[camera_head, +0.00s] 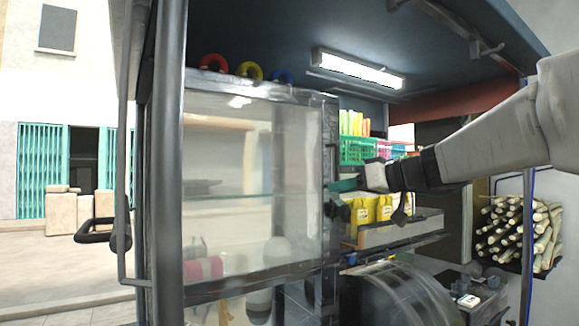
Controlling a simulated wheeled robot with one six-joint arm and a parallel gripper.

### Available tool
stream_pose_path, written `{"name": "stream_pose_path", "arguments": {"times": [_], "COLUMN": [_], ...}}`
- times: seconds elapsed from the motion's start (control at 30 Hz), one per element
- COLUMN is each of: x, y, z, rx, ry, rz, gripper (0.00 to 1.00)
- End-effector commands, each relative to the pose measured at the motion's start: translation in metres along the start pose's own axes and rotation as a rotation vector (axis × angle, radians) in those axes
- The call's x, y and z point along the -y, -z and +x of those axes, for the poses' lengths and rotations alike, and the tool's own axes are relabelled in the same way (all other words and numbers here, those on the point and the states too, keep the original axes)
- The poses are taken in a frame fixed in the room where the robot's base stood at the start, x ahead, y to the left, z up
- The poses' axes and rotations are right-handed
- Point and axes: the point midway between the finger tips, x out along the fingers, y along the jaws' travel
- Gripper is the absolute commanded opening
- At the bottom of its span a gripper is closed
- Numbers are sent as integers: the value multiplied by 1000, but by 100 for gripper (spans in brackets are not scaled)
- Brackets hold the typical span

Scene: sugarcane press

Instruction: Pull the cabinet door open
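The cabinet (190,110) stands in the middle of the head camera view, with a large clear glass door (250,180) in a dark metal frame. The door looks closed. A dark vertical handle (330,165) shows at its right edge. My gripper (336,198) reaches in from the right, with its fingertips beside the lower part of this handle. Its two fingers look apart, one above the other. I cannot tell whether they touch the handle or the frame.
Yellow packages (373,211) stand on a shelf behind my gripper, below a green basket (356,151). A rack of cut cane (515,232) is at the right. A metal post (168,180) stands left of the cabinet. Colored rings (249,71) lie on top.

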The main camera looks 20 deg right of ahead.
Motion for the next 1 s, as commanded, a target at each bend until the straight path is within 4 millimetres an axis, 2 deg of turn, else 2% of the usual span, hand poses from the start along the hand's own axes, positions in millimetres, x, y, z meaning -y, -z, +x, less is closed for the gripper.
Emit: {"name": "stream_pose_path", "arguments": {"times": [0.03, 0.1, 0.23, 0.37, 0.7, 1.0], "x": [-22, -43, -61, -64, -67, -68], "y": [19, 40, 59, 65, 76, 78], "z": [-7, -15, -22, -9, 41, 52], "rx": [-67, -143, -211, -221, -219, -219], "ry": [-34, -72, -109, -112, -109, -111], "rz": [-34, -81, -128, -136, -135, -135], "gripper": [25, 25, 25, 25, 25, 25]}}
